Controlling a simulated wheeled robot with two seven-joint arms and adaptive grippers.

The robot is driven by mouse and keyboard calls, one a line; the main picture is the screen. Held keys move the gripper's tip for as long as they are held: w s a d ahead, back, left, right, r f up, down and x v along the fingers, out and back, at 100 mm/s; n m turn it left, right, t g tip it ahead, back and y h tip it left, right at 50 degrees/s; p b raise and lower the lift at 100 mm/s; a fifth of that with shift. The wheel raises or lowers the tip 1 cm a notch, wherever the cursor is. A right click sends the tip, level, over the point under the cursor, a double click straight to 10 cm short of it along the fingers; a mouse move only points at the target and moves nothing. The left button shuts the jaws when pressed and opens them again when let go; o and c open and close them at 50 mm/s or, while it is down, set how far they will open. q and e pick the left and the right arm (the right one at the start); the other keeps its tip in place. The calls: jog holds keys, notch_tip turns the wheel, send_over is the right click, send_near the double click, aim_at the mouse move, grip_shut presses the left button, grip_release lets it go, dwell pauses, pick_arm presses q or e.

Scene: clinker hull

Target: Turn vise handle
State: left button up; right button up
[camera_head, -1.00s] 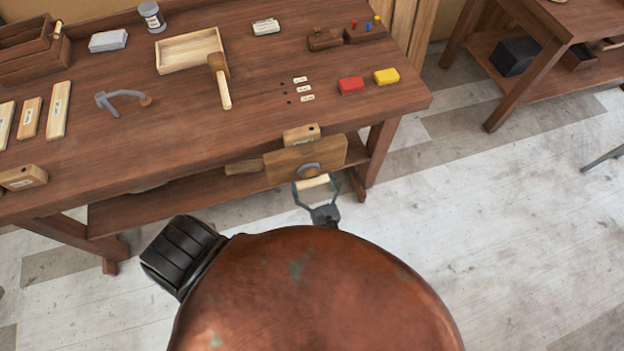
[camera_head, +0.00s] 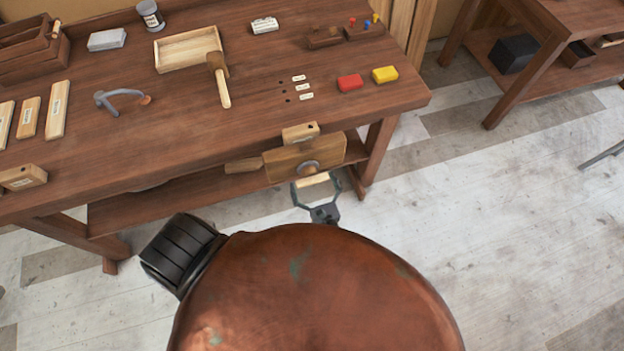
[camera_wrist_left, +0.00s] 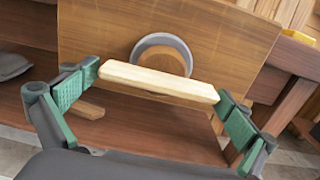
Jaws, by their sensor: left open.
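The vise has a brown wooden jaw (camera_head: 285,166) on the front of the workbench. Its handle is a pale wooden bar (camera_head: 313,180) in front of a round grey collar (camera_head: 308,167). My left gripper (camera_head: 315,187) is open at the handle, reaching up from below. In the left wrist view the bar (camera_wrist_left: 160,82) lies slightly tilted across the gap between the green-padded fingertips (camera_wrist_left: 155,90), one at each end. I cannot tell whether the pads touch the bar. The collar (camera_wrist_left: 162,52) and vise jaw (camera_wrist_left: 215,40) are right behind it. My right gripper is not in view.
The workbench top (camera_head: 180,120) holds a mallet (camera_head: 220,80), a shallow tray (camera_head: 188,48), red (camera_head: 349,82) and yellow (camera_head: 385,74) blocks. A labelled wooden block (camera_head: 300,132) sits at the edge above the vise.

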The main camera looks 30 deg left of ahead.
pick_arm(q)
jog(key=v, duration=0.7)
jog(key=shift+s+d, duration=0.1)
jog(key=shift+s, duration=0.05)
